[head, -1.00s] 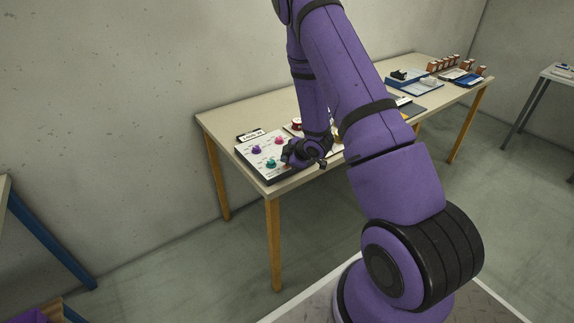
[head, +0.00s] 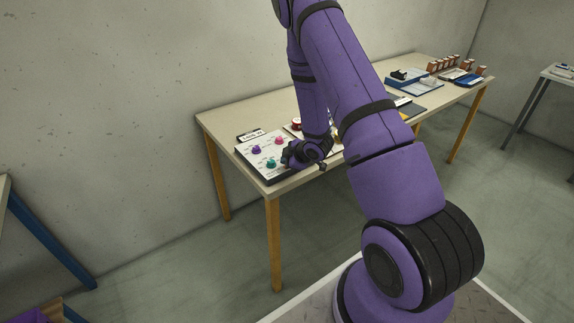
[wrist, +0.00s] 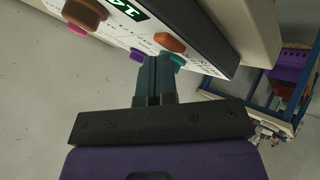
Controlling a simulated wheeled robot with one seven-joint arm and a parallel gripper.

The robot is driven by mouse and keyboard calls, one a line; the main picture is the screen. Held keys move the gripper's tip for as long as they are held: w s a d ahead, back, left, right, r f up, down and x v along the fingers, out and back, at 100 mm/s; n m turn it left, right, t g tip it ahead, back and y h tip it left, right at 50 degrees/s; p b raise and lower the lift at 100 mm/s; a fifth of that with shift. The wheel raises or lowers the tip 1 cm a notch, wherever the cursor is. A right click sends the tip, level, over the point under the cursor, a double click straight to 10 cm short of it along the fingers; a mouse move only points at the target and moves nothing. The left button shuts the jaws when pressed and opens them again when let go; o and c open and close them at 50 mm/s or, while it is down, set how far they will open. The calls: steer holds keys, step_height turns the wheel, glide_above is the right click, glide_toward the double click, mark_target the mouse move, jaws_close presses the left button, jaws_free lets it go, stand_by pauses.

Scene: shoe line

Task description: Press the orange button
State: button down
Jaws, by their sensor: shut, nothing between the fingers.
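A white button panel (head: 262,146) lies at the near left end of the long table, with purple (head: 256,149), pink (head: 279,140) and teal (head: 271,163) knobs. The orange button (wrist: 169,42) shows in the wrist view, just beyond my fingertips, beside the teal knob (wrist: 174,59). In the head view it is hidden, probably by my gripper (head: 288,159). My gripper (wrist: 155,72) is shut and empty at the panel. I cannot tell whether the fingertips touch the orange button.
A larger brown-orange knob (wrist: 86,12) sits farther left on the panel in the wrist view, near the pink knob (wrist: 77,29). A dark label plate (head: 250,135) lies behind the panel. Trays (head: 415,85) and small bottles (head: 450,63) stand at the table's far end.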

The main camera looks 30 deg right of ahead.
steer(key=shift+r, duration=0.4)
stand_by(0.4)
steer(key=shift+r, duration=3)
